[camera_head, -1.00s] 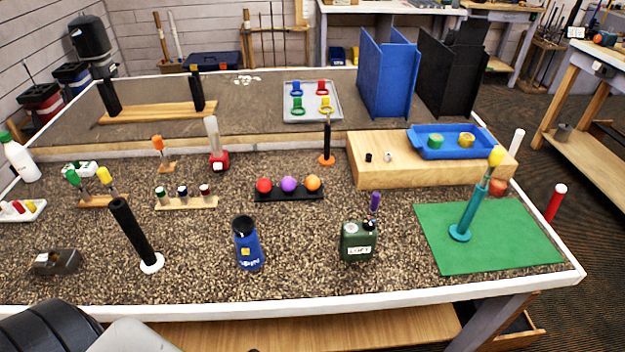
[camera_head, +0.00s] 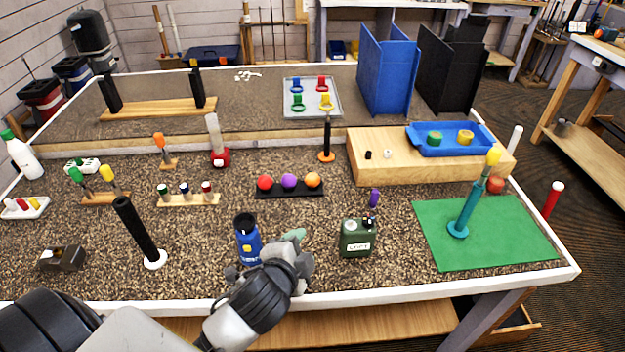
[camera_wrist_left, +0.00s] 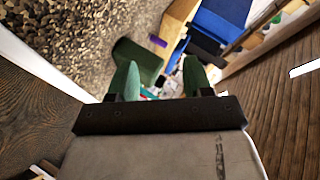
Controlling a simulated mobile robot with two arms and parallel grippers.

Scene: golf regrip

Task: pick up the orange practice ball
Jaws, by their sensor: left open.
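The orange practice ball (camera_head: 312,180) sits at the right end of a black holder (camera_head: 290,194), beside a purple ball (camera_head: 289,181) and a red ball (camera_head: 265,183). My left gripper (camera_head: 296,235) is low at the front of the table, between the blue bottle and the green canister, nearer to me than the ball and apart from it. In the left wrist view its two green fingers (camera_wrist_left: 160,78) are spread with nothing between them. The ball cannot be made out there. My right gripper is not in view.
The blue bottle (camera_head: 247,240) stands just left of my gripper, the green canister (camera_head: 357,238) to its right. A purple peg (camera_head: 374,198) stands behind the canister. A black upright post (camera_head: 327,135) rises behind the balls. The gravel in front of the holder is mostly clear.

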